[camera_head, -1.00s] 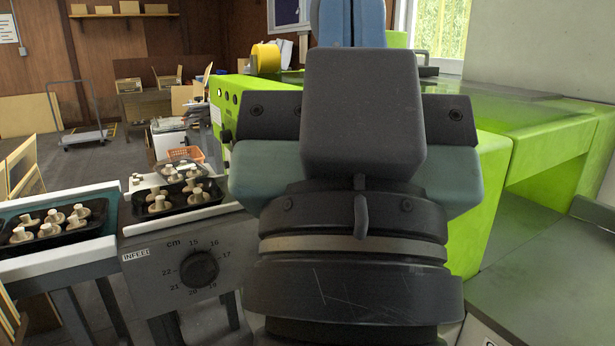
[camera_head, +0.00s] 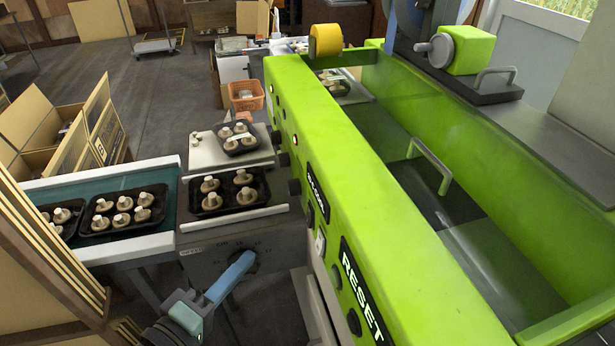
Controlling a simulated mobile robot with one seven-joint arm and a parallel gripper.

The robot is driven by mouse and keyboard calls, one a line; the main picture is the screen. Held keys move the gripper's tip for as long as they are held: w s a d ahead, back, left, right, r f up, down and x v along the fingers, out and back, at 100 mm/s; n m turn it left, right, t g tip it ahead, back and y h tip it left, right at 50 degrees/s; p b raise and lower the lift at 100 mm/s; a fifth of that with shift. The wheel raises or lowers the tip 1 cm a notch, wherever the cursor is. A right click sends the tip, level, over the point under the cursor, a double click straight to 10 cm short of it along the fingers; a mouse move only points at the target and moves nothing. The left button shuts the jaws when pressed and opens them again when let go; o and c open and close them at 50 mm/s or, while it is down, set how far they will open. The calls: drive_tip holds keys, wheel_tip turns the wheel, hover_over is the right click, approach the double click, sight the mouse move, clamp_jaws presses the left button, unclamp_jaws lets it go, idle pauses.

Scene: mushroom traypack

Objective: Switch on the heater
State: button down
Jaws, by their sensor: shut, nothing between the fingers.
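The green wrapping machine (camera_head: 400,235) runs from upper middle to lower right. Its near side carries several knobs and buttons, a black RESET label (camera_head: 361,290), another black label (camera_head: 316,192) too slanted to read, and a small white switch plate (camera_head: 320,243). No marking I can read says heater, and the switch's position cannot be told. My gripper (camera_head: 246,260) is at lower middle, its blue fingers shut and empty. The fingertips overlap the dark dial of the infeed panel (camera_head: 210,260) in the picture; I cannot tell whether they touch it.
Black trays of mushrooms (camera_head: 122,212) lie on the infeed belt (camera_head: 70,184) and plates left of the machine. A yellow roll (camera_head: 326,40) and a bar handle (camera_head: 430,165) are on the machine. Cardboard (camera_head: 35,122) stands at left.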

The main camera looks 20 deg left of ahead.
drive_tip(key=shift+s+a+f+n+p, duration=0.1)
drive_tip(key=shift+s+a+n+p, duration=0.05)
drive_tip(key=shift+s+n, duration=0.3)
drive_tip(key=shift+s+a+n+p, duration=0.1)
drive_tip(key=shift+s+n+p, duration=0.05)
drive_tip(key=shift+s+n, duration=0.25)
approach(309, 215)
drive_tip(key=w+a+f, duration=0.2)
drive_tip(key=w+a, duration=0.1)
drive_tip(key=w, duration=0.2)
drive_tip(key=w+d, duration=0.1)
drive_tip(key=w+d+f+p, duration=0.1)
drive_tip(key=shift+d, duration=0.35)
